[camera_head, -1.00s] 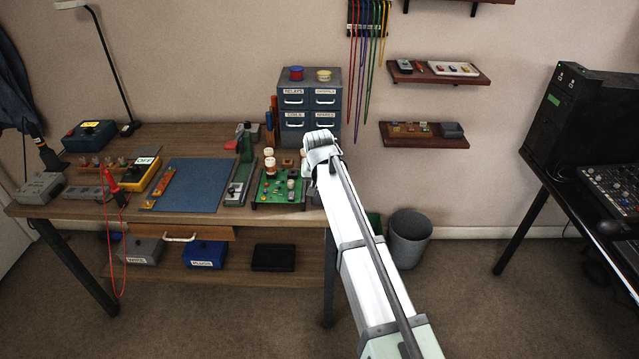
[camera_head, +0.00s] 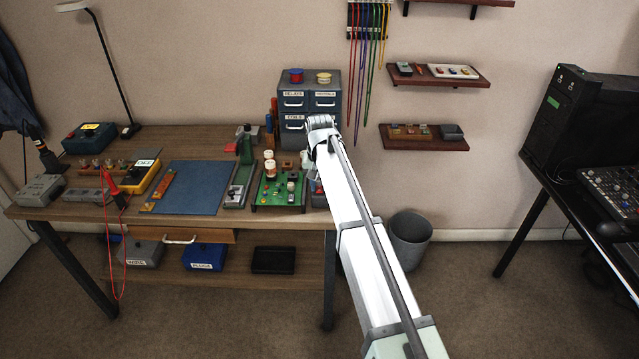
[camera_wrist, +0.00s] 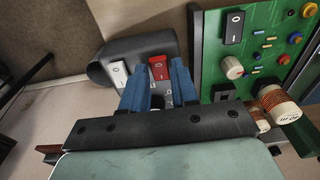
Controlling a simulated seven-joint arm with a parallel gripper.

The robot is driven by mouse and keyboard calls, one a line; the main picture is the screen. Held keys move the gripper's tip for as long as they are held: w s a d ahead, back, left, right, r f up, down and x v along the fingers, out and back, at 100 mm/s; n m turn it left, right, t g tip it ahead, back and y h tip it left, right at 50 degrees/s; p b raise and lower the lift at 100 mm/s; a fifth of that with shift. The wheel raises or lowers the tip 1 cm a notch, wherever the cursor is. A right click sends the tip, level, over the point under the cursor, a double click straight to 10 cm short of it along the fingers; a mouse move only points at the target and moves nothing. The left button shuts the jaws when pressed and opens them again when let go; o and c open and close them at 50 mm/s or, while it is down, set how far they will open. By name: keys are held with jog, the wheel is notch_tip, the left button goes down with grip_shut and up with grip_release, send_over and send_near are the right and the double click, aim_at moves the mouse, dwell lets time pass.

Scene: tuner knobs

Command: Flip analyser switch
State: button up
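A dark grey switch box (camera_wrist: 140,48) carries a white rocker switch (camera_wrist: 118,74) and a red rocker switch (camera_wrist: 158,68) in the wrist view. I cannot read which one is the analyser switch. My gripper (camera_wrist: 158,78) has two blue fingers with a gap between them, and nothing is held. The red switch shows between and just beyond the fingertips; I cannot tell whether they touch the box. The left finger partly overlaps the area between the two switches. In the head view the box (camera_head: 316,188) is partly covered by my arm, and my fingers are hidden.
A green circuit board (camera_wrist: 262,45) with a black rocker, knobs and copper coils stands right beside the box. It also shows on the workbench (camera_head: 150,216) in the head view. A drawer cabinet (camera_head: 308,98) stands behind. A blue mat (camera_head: 195,187) lies to the left.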

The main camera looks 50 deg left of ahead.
jog(key=o, duration=0.3)
notch_tip(320, 180, up, 14)
jog(key=s+d, duration=0.1)
dwell(0.6)
jog(key=shift+f, duration=0.1)
dwell(0.5)
